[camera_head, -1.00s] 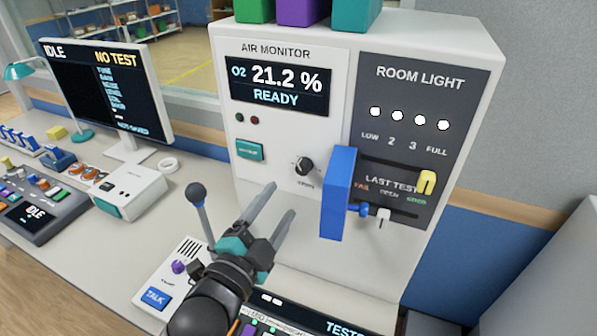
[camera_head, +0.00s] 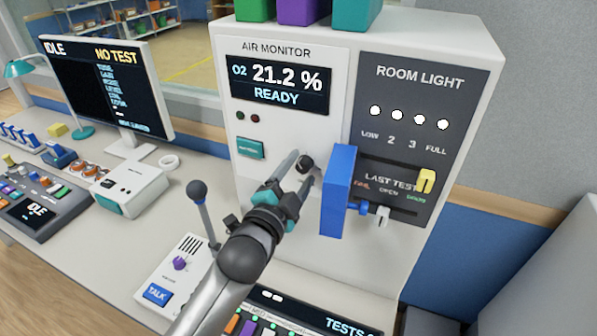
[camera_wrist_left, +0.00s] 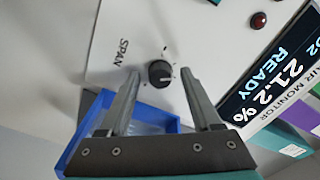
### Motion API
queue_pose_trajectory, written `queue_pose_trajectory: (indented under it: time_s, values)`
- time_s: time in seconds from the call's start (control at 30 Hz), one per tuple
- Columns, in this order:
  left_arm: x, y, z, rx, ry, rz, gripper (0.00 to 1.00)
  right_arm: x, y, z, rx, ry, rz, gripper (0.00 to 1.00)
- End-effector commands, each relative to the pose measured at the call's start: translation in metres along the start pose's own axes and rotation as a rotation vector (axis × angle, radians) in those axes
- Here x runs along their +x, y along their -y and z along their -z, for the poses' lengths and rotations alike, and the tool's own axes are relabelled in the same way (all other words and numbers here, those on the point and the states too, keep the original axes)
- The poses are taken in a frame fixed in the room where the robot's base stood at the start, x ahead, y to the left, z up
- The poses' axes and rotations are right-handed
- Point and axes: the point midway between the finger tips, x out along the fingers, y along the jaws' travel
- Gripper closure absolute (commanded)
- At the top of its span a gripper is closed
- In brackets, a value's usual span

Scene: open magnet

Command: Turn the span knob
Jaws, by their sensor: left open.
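The span knob (camera_head: 305,163) is a small black round knob on the white front of the air monitor (camera_head: 280,140), below its display. In the left wrist view the knob (camera_wrist_left: 160,73) has a light pointer line and the label SPAN beside it. My left gripper (camera_head: 302,170) is open, its fingers pointing at the panel. In the left wrist view its fingertips (camera_wrist_left: 160,75) lie on either side of the knob with gaps; I cannot tell the remaining depth. My fingers partly hide the knob in the head view. My right gripper is not in view.
A blue box-shaped part (camera_head: 338,192) projects from the panel just right of my left gripper. A teal button (camera_head: 250,148) lies to the left.

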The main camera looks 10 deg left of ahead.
Motion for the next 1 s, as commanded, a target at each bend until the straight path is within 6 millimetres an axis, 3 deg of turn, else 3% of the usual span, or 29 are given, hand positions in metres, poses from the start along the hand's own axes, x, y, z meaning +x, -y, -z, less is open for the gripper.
queue_pose_trajectory:
  time_s: [0.1,0.67,1.0]
  values:
    - [-0.0001,0.0000,0.0001,0.000,0.000,0.000,0.37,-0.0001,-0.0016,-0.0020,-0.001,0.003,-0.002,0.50]
    - [-0.0004,-0.0001,-0.0001,0.000,0.000,0.000,1.00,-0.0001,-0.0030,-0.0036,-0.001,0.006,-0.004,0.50]
    - [-0.0003,0.0005,0.0005,-0.053,0.002,-0.003,1.00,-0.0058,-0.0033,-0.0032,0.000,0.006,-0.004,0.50]
